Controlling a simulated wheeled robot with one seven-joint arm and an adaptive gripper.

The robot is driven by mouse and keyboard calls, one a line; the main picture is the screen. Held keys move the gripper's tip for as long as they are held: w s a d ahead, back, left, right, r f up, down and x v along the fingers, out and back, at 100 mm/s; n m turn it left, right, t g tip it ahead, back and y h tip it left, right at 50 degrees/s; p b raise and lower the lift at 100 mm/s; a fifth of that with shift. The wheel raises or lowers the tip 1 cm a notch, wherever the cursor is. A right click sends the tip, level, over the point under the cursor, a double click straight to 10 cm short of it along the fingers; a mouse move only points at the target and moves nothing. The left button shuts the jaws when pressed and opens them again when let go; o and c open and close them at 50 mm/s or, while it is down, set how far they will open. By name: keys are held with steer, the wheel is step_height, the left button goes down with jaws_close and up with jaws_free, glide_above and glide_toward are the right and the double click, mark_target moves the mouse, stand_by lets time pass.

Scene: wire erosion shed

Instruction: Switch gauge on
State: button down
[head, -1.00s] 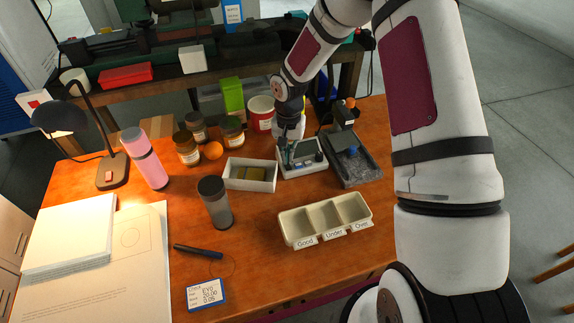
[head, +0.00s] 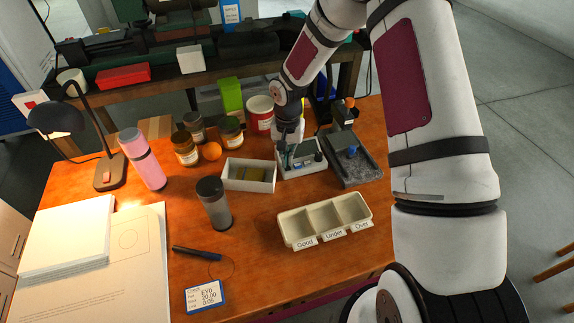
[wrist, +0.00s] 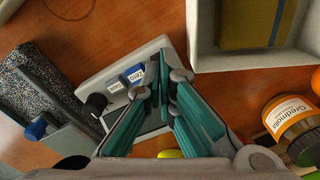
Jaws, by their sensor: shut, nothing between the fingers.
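The gauge is a pale grey box (head: 316,168) on the orange-brown table, beside the dark stone-like stand. My gripper (head: 286,165) points down over the gauge's left part. In the wrist view my gripper (wrist: 164,84) has its teal fingers together and empty, tips close to the ZERO button. I cannot tell whether they touch the panel. The fingers hide part of the gauge, and I cannot read its display.
A white box (head: 232,185) with a yellowish block stands just left of the gauge. The dark stand (head: 358,172) with a blue knob is close on the right. A three-part tray (head: 283,232) lies in front. Jars and an orange (head: 211,151) stand behind left.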

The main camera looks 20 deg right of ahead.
steer(key=shift+f+b, duration=0.5)
steer(key=shift+f, duration=0.65)
stand_by(1.2)
steer(key=shift+r+p, duration=1.2)
steer(key=shift+r, duration=2.35)
step_height(320, 180, up, 13)
steer(key=n+t, duration=0.1)
glide_above(288, 167)
steer(key=s+d, duration=0.1)
steer(key=s, duration=0.2)
steer(key=s+r+n+t+h, duration=0.1)
steer(key=s+r+n, duration=0.1)
steer(key=s+r, duration=0.75)
steer(key=s+r+n+t, duration=0.1)
steer(key=s+r, duration=0.4)
steer(key=s, duration=0.4)
steer(key=s+r+n+t+y, duration=0.1)
steer(key=s+r, duration=0.3)
steer(key=s, duration=0.5)
steer(key=shift+a+r+n+t, duration=0.35)
steer(key=shift+a+n+t, duration=0.15)
steer(key=shift+t, duration=0.1)
